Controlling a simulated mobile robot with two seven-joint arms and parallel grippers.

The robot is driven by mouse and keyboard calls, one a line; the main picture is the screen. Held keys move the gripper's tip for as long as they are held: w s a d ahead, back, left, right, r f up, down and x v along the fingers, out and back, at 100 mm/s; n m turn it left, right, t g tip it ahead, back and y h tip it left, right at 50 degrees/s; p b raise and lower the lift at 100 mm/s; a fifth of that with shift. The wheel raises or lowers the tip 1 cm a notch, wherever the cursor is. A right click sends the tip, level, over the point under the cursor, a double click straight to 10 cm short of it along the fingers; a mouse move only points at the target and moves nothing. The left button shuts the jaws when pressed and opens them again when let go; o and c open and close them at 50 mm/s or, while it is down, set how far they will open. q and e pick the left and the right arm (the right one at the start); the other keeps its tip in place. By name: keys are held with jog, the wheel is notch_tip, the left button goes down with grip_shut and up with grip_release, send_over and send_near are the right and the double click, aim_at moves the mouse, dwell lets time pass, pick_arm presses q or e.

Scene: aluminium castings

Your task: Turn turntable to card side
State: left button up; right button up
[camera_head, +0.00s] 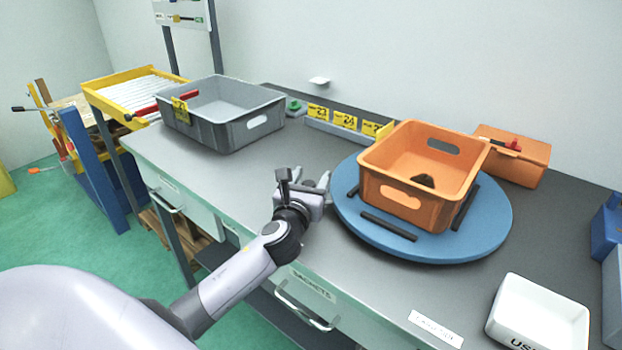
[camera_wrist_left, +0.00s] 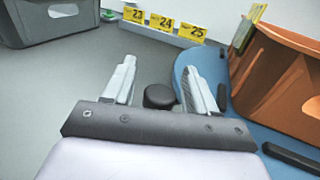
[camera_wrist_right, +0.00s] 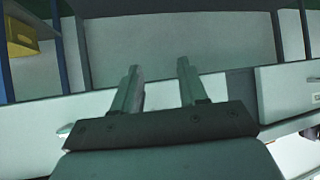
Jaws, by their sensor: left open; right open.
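The blue round turntable (camera_head: 440,244) lies on the grey workbench and carries an orange bin (camera_head: 420,205) with a dark lump inside. Black strips sit around the bin on the disc. A yellow card shows on the bin's far left side in the left wrist view (camera_wrist_left: 256,14). My left gripper (camera_head: 322,186) is open at the turntable's left edge. In the left wrist view a black round knob (camera_wrist_left: 160,96) shows between its fingers; I cannot tell whether they touch it. My right gripper (camera_wrist_right: 158,64) is open and empty, facing the bench's front; it is outside the head view.
A grey bin (camera_head: 215,133) stands at the back left of the bench. Yellow number cards (camera_head: 344,120) line a rail behind. An orange lidded box (camera_head: 520,160) stands behind right, a white tray (camera_head: 540,312) at front right. Bare bench top lies left of the turntable.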

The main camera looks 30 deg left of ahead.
pick_arm(q)
jog(key=shift+w, duration=0.1)
grip_shut()
pick_arm(e)
jog(key=shift+d, duration=0.1)
